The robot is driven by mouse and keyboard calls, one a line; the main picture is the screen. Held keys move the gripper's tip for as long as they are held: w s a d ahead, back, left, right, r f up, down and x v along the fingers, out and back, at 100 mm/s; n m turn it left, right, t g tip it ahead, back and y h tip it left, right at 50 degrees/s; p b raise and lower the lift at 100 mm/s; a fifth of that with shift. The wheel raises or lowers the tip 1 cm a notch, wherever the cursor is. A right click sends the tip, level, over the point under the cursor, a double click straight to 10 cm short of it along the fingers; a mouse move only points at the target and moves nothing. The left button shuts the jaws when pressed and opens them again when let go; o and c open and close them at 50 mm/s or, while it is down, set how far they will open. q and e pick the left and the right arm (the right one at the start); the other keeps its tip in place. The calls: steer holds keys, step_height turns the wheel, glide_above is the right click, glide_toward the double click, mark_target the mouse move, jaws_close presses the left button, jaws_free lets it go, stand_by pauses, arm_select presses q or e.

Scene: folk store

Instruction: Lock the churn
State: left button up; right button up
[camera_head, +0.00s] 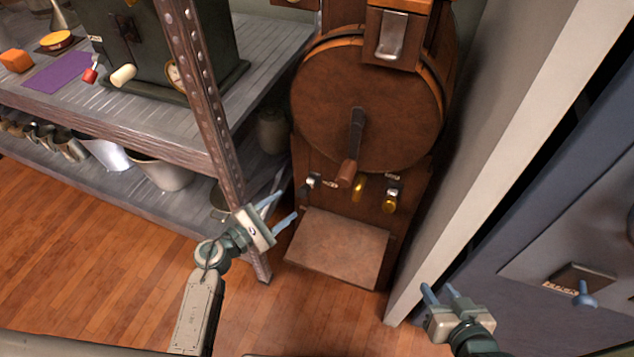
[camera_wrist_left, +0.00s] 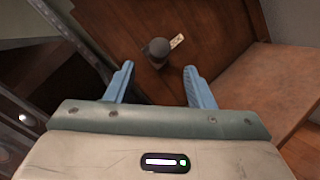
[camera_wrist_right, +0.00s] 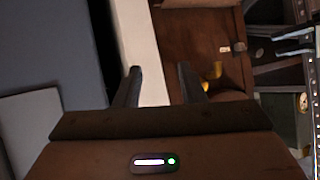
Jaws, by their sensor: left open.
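The wooden churn (camera_head: 330,100) stands upright against the wall, with a round drum face and a dark crank handle (camera_head: 356,130) hanging down. Below the drum are a small dark knob (camera_head: 311,182) with a pale label, a brass piece (camera_head: 359,188) and a brass-tipped knob (camera_head: 391,195). My left gripper (camera_head: 284,207) is open and empty, in front of the churn's lower left. In the left wrist view, a dark knob (camera_wrist_left: 158,49) beside a pale label shows beyond the open fingers. My right gripper (camera_head: 440,287) is open and empty, right of the churn by the pale wall edge.
A metal shelf (camera_head: 150,135) with a riveted post stands left of the churn, close to my left arm. A pale post (camera_head: 500,130) and a blue-grey panel (camera_head: 560,180) stand on the right. A flat wooden step (camera_head: 338,248) juts from the churn's base. Wooden floor is clear at left.

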mark_target(310, 186)
arm_select(q)
steer(key=x, duration=0.8)
steer(key=shift+w+d, duration=0.15)
steer(key=shift+d, duration=0.1)
steer(key=shift+w+d, duration=0.4)
arm_select(e)
steer(key=shift+s+a+f+g, duration=0.25)
steer(key=shift+s+f+g, duration=0.35)
steer(key=shift+s+f, duration=0.3)
steer(key=shift+s+r, duration=0.1)
arm_select(q)
jaws_close()
